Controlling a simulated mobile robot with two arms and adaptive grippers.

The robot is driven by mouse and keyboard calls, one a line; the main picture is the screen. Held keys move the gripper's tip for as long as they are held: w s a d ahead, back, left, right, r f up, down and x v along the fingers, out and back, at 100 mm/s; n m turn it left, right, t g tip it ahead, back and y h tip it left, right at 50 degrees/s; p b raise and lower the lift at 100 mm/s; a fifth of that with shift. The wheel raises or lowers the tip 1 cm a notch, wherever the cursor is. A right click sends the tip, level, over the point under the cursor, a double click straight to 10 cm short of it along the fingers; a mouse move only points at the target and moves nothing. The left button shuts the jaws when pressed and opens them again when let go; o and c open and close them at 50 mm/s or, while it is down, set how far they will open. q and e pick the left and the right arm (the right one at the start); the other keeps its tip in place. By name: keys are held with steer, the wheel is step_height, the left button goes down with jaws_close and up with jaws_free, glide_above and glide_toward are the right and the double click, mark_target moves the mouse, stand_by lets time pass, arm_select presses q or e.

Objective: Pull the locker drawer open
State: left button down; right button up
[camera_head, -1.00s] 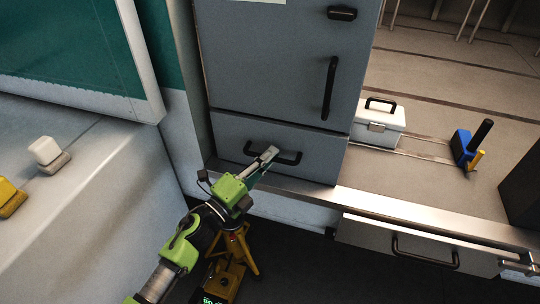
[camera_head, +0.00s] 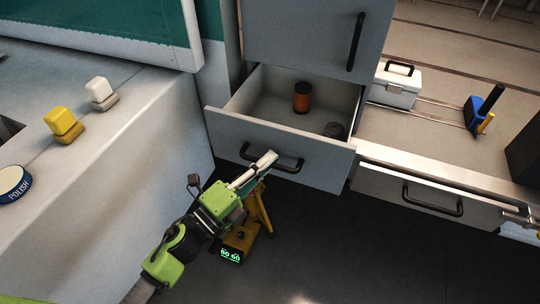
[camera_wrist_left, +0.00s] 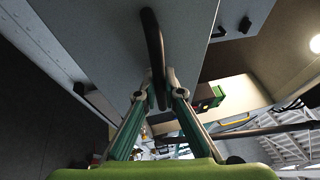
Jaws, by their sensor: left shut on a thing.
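The grey locker drawer (camera_head: 300,154) stands pulled out below the locker door, with its inside in view. My left gripper (camera_head: 268,160) is shut on the black bar handle (camera_head: 288,166) of the drawer front. In the left wrist view the handle (camera_wrist_left: 152,45) runs down between the two fingers (camera_wrist_left: 158,92).
A lower drawer (camera_head: 428,195) with a black handle is at the right, under the ledge. A white toolbox (camera_head: 396,85) and a blue tool (camera_head: 482,108) stand on the surface behind. A yellow device (camera_head: 239,240) stands on the dark floor below my left arm.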

arm_select(q)
steer(key=shift+s+a, duration=0.15)
steer(key=shift+s, duration=0.3)
steer(key=c, duration=2.1)
jaws_free()
steer(key=shift+c, duration=0.2)
steer(key=shift+a, duration=0.1)
steer(key=v, duration=1.2)
